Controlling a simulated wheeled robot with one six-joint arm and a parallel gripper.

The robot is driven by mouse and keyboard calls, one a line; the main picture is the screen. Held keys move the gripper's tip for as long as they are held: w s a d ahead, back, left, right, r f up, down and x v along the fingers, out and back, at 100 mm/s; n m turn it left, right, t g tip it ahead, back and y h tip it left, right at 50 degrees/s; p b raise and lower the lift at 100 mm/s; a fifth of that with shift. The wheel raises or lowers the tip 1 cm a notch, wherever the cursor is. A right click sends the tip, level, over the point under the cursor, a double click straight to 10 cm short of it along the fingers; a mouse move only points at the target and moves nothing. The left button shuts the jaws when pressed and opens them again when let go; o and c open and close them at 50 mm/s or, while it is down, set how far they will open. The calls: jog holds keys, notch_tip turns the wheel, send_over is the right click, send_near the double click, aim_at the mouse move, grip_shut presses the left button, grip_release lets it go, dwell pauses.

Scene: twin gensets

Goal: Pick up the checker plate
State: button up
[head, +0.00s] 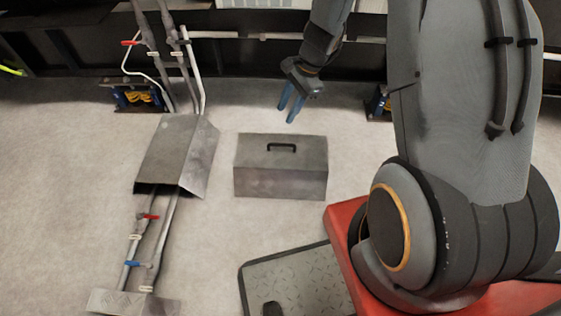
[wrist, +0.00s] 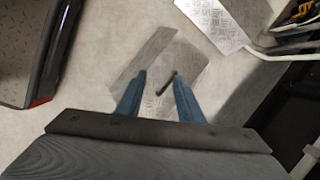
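The checker plate (head: 262,170) appears to be the grey folded metal piece with a black bar handle (head: 283,147) on top. It sits on the floor in the middle of the head view. In the wrist view the plate (wrist: 185,62) lies beneath the fingers, and its handle (wrist: 167,84) shows between them, nearer the right finger. My gripper (head: 287,114) is open and empty, with blue fingers pointing down. It is above the plate and looks clear of the handle. The exact height gap is hard to tell.
Left of the plate, a similar grey cover (head: 175,150) sits over pipes (head: 140,240) that run exposed to another cover (head: 135,301). Upright pipes (head: 195,70) rise behind. Blue-framed items (head: 138,98) stand along the dark back wall. Pale floor around the plate is clear.

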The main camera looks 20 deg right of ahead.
aim_at(283, 144)
jog(key=w+d+f+m+b, duration=0.1)
jog(key=w+f+m+b, duration=0.1)
jog(key=f, duration=0.5)
jog(key=w+f+m+b, duration=0.2)
jog(key=w+f+b, duration=0.1)
jog(key=f, duration=0.5)
jog(key=w+d+f+m+t+b, duration=0.1)
jog(key=w+f+m+b, duration=0.1)
jog(key=f, duration=0.5)
jog(key=shift+w+d+f+m+y+b, duration=0.25)
jog(key=shift+d+m+y+b, duration=0.1)
jog(key=shift+b, duration=0.5)
jog(key=shift+w+d+b+x, duration=0.15)
jog(key=shift+b+x, duration=0.5)
jog(key=shift+x, duration=0.6)
jog(key=shift+d+b+x, duration=0.1)
jog(key=shift+b+x, duration=0.5)
jog(key=shift+x, duration=0.65)
jog(key=shift+w+d+b+x, duration=0.15)
jog(key=shift+b+x, duration=0.5)
jog(key=shift+x, duration=0.65)
jog(key=shift+c, duration=0.4)
grip_shut()
